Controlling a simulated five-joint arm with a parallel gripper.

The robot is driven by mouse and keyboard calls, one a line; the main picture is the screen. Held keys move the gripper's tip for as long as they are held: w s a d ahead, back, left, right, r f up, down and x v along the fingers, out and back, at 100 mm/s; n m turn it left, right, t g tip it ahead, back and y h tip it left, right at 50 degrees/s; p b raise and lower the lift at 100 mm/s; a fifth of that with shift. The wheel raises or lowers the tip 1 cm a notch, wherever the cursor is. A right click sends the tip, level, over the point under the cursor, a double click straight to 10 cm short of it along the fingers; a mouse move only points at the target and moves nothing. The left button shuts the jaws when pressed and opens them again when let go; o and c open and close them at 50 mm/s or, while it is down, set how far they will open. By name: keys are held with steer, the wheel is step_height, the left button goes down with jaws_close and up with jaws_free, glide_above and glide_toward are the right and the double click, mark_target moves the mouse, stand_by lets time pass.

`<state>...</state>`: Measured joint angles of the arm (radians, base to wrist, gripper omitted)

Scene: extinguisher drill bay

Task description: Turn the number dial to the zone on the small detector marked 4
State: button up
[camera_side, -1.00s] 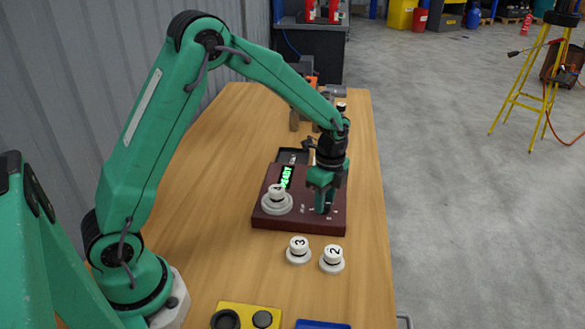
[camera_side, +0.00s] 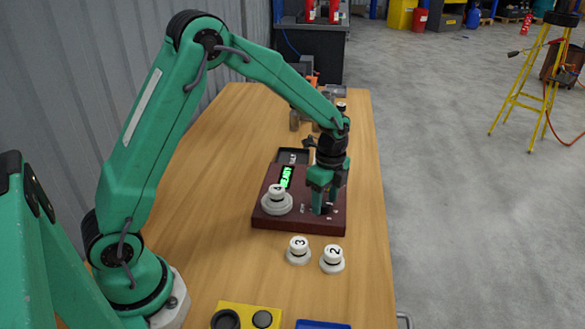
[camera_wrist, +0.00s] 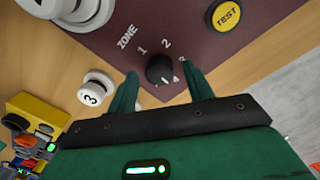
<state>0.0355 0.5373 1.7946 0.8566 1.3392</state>
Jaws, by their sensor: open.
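The number dial is a small black knob (camera_wrist: 159,68) on the dark red panel (camera_side: 264,219), with the word ZONE and printed numbers around it. In the wrist view the open fingers of my gripper (camera_wrist: 161,88) stand on either side of the dial. I cannot tell whether they touch it. A pale mark shows at the knob's lower edge, near the 4. In the side view my gripper (camera_side: 323,205) is low over the panel and hides the dial. A small white detector (camera_side: 276,207) sits on the panel's left part; its mark looks like a 4.
White detectors marked 3 (camera_side: 298,255) and 2 (camera_side: 332,265) stand on the table in front of the panel. A yellow TEST button (camera_wrist: 227,15) is near the dial. A green READY display (camera_side: 286,177) is lit. A yellow block (camera_side: 240,310) lies at the near edge.

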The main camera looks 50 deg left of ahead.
mark_target(324, 203)
steer(key=shift+w+r, duration=0.15)
steer(key=shift+r, duration=3.65)
steer(key=s+a+r+n+t, duration=0.1)
steer(key=s+r+n+t, duration=0.2)
steer(key=s+r+n, duration=0.6)
steer(key=s+r+n+t, duration=0.3)
steer(key=s+n, duration=0.3)
steer(key=s, duration=0.8)
steer(key=shift+s+a+n, duration=0.25)
steer(key=shift+a+n, duration=0.05)
steer(key=shift+n, duration=0.1)
